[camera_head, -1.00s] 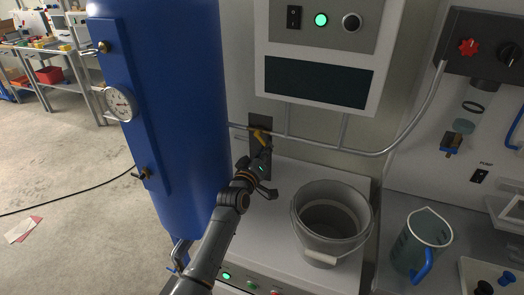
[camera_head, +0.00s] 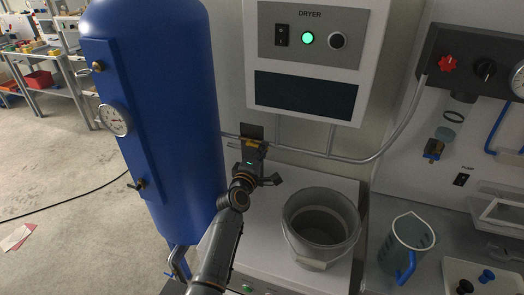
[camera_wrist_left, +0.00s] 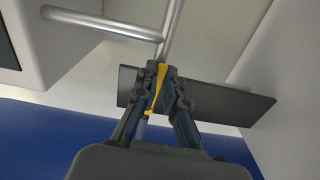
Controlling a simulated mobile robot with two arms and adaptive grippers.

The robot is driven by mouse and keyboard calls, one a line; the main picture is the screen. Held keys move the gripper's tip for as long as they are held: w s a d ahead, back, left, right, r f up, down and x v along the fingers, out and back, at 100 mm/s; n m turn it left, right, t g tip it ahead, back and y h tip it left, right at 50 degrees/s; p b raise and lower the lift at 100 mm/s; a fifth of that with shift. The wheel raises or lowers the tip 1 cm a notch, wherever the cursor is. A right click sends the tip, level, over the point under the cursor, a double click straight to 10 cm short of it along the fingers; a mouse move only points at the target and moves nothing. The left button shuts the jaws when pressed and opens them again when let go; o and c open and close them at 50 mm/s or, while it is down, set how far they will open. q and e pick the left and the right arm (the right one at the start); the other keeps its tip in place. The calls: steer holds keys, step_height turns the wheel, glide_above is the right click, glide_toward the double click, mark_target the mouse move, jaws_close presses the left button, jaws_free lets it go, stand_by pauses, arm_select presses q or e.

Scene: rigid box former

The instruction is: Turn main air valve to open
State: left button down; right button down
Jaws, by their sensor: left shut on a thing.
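The main air valve's yellow handle (camera_head: 252,143) is on the pipe right of the blue tank, in front of a dark plate (camera_head: 252,131). My left gripper (camera_head: 250,148) is at the handle and covers most of it in the head view. In the left wrist view, the yellow handle (camera_wrist_left: 158,86) lies between the two fingers of the left gripper (camera_wrist_left: 164,78), which are shut on it. The valve body is mostly hidden by the fingers. My right gripper is in neither view.
The blue tank (camera_head: 165,120) with a gauge (camera_head: 117,120) stands left of my arm. The dryer box (camera_head: 308,60) hangs above right. A grey bucket (camera_head: 320,225) and a clear jug (camera_head: 407,245) stand on the counter to the right. A grey pipe (camera_head: 345,158) runs along the wall.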

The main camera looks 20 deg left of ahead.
arm_select(q)
steer(key=shift+r+n, duration=0.2)
steer(key=shift+n, duration=0.2)
steer(key=c, duration=1.4)
jaws_free()
steer(key=shift+s, duration=0.1)
steer(key=s, duration=0.7)
steer(key=shift+s+a, duration=0.15)
